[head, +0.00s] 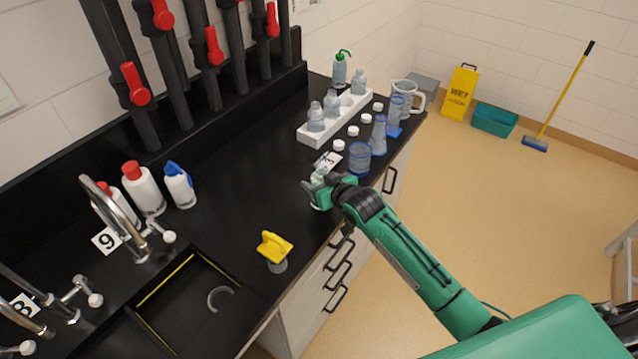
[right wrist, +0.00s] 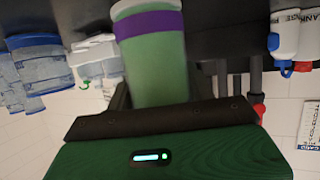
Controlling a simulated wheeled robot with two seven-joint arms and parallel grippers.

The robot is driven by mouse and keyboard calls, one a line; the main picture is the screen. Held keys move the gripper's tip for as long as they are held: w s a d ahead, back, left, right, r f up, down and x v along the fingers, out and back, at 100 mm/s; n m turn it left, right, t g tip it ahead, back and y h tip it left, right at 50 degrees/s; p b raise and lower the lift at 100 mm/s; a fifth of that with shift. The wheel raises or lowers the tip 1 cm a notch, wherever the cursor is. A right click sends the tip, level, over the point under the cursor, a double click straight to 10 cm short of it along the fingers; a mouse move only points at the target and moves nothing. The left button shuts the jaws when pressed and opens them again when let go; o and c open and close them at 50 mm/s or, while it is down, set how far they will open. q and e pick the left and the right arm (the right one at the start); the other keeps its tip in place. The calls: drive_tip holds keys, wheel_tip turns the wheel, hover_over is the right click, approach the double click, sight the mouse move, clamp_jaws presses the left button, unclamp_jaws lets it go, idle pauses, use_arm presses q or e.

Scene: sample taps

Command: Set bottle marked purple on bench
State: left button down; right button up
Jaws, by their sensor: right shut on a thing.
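The bottle marked purple (right wrist: 152,55) is between the fingers of my right gripper in the right wrist view. It looks pale green, with a purple band around it. My right gripper (head: 319,187) is shut on it over the front part of the black bench (head: 235,180) in the head view. There the gripper hides most of the bottle, and only its pale lower part shows just under the fingers. I cannot tell whether its base touches the bench. My left gripper is not in view.
A white rack (head: 313,142) with several clear bottles stands behind. Blue beakers (head: 359,158), blue cylinders and white caps stand near the gripper. A yellow-topped object (head: 274,247) stands by the sink (head: 180,305). White bottles (head: 143,188) stand left. Bench between is clear.

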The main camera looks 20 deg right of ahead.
drive_tip(key=shift+f, duration=0.75)
drive_tip(key=shift+f, duration=0.2)
drive_tip(key=o, duration=1)
